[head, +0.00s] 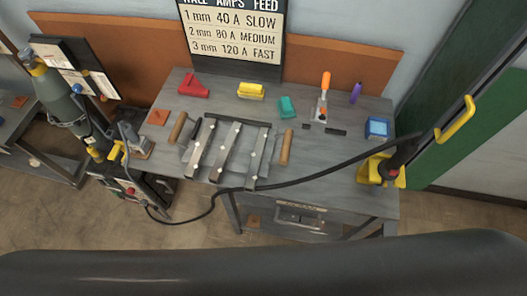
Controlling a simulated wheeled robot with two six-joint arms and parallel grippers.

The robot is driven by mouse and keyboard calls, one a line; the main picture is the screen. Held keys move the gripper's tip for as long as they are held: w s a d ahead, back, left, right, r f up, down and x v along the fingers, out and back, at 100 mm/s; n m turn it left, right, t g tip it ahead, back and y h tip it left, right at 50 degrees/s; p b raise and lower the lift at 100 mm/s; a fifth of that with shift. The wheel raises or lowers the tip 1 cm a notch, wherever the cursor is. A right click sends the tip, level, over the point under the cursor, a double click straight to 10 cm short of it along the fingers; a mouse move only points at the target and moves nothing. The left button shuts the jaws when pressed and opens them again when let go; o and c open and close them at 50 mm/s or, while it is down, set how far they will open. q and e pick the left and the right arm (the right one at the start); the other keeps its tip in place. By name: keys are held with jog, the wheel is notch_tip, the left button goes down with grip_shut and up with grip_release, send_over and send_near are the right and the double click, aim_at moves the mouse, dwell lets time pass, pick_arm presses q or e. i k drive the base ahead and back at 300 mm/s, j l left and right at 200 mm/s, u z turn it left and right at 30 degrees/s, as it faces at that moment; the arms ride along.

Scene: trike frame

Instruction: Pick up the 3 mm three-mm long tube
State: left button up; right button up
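Three long silver-grey pieces lie side by side on the workbench (340,180), sloping down toward its front edge: a left one (203,150), a middle one (223,158) and a right one (256,158). Small bright spots show along them, and dark bars cross at their far end. I cannot tell from here which is the 3 mm long tube, since no thickness mark is readable on them. Neither of my grippers shows in the head view.
A black cable (310,178) runs across the bench front to a yellow-and-black torch stand (382,172). Wooden-coloured handles (286,147) flank the pieces. Red (193,86), yellow (251,91) and teal (287,107) items and an orange-handled clamp (324,95) stand behind. A gas cylinder (65,100) stands left.

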aim_at(258, 155)
jog(key=l+u, duration=0.1)
jog(key=l, duration=0.5)
jog(key=k+l, duration=0.1)
jog(key=l, duration=0.45)
jog(key=l+u, duration=0.15)
jog(key=l, duration=0.45)
jog(key=k+l+u, duration=0.1)
jog(key=l, duration=0.45)
jog(key=u, duration=1.15)
jog(key=k, duration=0.1)
